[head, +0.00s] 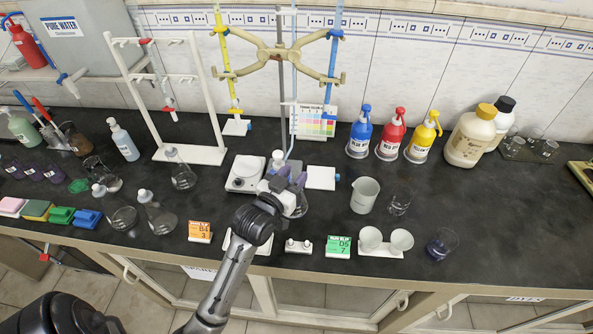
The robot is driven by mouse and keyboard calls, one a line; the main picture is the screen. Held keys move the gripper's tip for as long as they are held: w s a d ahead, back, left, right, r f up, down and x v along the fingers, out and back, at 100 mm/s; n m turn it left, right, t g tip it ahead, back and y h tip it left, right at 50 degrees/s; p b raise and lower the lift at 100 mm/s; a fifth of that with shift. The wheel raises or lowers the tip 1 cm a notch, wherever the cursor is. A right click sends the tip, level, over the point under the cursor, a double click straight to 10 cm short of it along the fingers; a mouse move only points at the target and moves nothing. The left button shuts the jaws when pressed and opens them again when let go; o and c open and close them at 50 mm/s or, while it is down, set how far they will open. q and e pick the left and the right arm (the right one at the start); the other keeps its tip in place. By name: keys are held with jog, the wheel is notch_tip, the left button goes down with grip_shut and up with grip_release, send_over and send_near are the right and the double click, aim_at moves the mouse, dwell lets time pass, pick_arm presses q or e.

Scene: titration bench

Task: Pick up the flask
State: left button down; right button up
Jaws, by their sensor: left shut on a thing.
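My left gripper (288,183) reaches up from the bottom middle and is shut on a glass flask (299,206). The flask is at the foot of the central burette stand, just right of a small white device (245,173). The gripper and wrist cover most of the flask, so its neck and contents are hard to see. Whether its base touches the bench cannot be told. My right gripper is not in view.
The burette clamp (278,55) rises behind the gripper. An orange card (200,231), a green card (338,247) and a white holder with two round cups (385,243) line the front edge. A white beaker (364,195) stands to the right.

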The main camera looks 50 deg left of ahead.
pick_arm(q)
jog(key=shift+s+d, duration=0.1)
jog(key=shift+s, duration=0.35)
dwell(0.5)
jog(key=shift+r, duration=0.2)
notch_tip(320, 180, up, 3)
jog(key=p, duration=0.4)
jog(key=shift+f, duration=0.25)
